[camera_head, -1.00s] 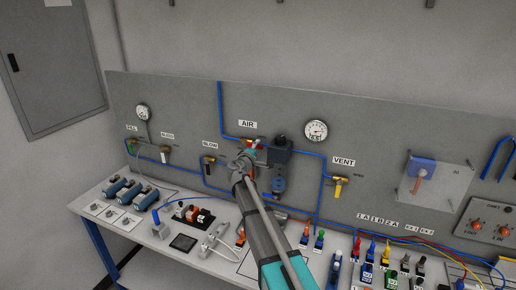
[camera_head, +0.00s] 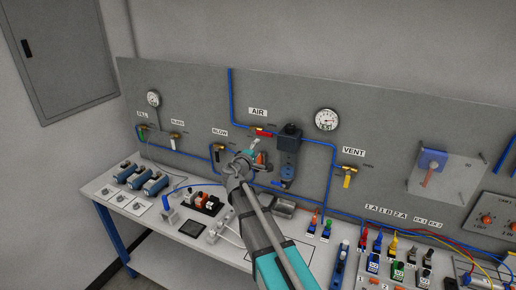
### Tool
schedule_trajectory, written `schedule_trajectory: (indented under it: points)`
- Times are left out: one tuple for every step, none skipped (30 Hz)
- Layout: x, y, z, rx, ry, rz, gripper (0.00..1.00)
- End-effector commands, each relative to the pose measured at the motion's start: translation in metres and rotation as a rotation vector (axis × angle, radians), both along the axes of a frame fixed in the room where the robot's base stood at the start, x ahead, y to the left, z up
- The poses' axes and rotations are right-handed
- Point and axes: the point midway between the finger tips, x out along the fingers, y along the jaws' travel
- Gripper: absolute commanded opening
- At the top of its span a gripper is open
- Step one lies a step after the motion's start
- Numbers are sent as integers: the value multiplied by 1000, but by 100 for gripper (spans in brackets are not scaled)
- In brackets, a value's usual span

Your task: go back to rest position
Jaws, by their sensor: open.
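My arm reaches up from the bottom of the picture towards the grey panel (camera_head: 410,122). My gripper (camera_head: 256,150) is at the arm's end, small in the picture and partly hidden by the wrist. It is open, with nothing seen in it. It is just below the AIR valve with the red handle (camera_head: 264,133). It appears clear of that valve, though the depth gap is hard to judge.
A blue-grey air filter unit (camera_head: 288,150) is close right of my gripper. The BLOW valve (camera_head: 217,149) is to its left, and the VENT valve (camera_head: 348,176) is farther right. The bench (camera_head: 122,208) below holds many fittings and switches.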

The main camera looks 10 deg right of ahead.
Motion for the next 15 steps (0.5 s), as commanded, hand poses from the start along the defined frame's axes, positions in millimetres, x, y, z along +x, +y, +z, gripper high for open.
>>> schedule_trajectory:
  points:
    - [0,0,0,0,0,0,63]
    - [0,0,0,0,0,0,63]
    - [0,0,0,0,0,0,63]
    - [0,0,0,0,0,0,63]
    - [0,0,0,0,0,0,63]
    - [0,0,0,0,0,0,63]
    - [0,-1,0,1,0,-1,63]
    - [-1,-2,-1,6,1,-4,63]
    - [-2,-3,-3,14,3,-8,63]
    - [-4,-5,-4,22,4,-14,63]
    - [-6,-7,-6,32,7,-20,63]
    - [-9,-11,-9,49,11,-33,63]
    - [-13,-15,-12,66,14,-43,63]
    - [-16,-19,-16,85,19,-55,63]
    - [-21,-24,-21,114,25,-74,63]
